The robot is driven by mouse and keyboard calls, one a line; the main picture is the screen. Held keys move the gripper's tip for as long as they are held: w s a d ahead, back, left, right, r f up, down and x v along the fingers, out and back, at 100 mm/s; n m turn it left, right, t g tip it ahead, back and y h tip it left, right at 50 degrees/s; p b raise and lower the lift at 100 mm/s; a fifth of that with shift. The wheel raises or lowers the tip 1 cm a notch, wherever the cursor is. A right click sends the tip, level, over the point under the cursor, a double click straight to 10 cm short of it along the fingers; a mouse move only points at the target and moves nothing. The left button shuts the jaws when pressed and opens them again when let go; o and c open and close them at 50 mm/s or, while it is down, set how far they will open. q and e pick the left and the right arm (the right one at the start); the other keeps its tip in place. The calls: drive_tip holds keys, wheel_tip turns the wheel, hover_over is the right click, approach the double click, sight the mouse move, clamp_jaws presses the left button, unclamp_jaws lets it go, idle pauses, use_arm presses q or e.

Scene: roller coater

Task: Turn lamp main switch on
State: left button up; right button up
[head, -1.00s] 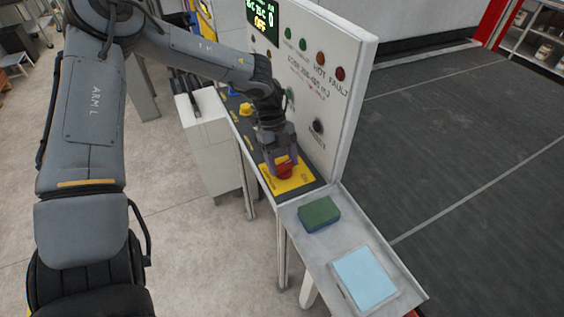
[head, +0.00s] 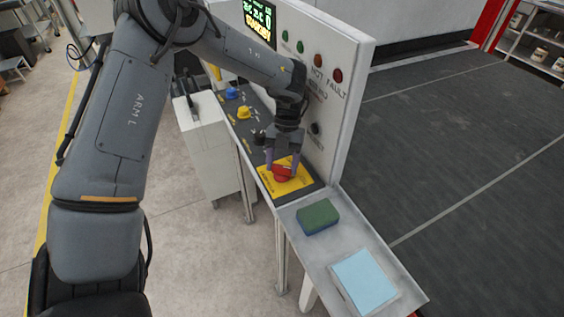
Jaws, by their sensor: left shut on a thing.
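The red rotary switch (head: 282,175) sits on a yellow plate (head: 301,181) at the near end of the sloping dark console. My left gripper (head: 283,167) points down at it, with one finger on each side, and is shut on its handle. The fingers partly cover the switch. The display (head: 261,20) on the upright white panel shows green figures with a longer yellow word below; I cannot read that word surely. My right gripper is not in view.
A blue knob (head: 231,92), a yellow knob (head: 244,112) and a black knob (head: 258,137) stand farther up the console. The white panel (head: 345,110) rises close to the gripper's right. A green sponge-like block (head: 318,216) and light-blue sheet (head: 365,280) lie on the near shelf.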

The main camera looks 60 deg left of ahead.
use_arm(q)
drive_tip(key=shift+m+y, duration=0.3)
drive_tip(key=shift+m, duration=0.2)
drive_tip(key=o, duration=1.1)
drive_tip(key=shift+c, duration=0.2)
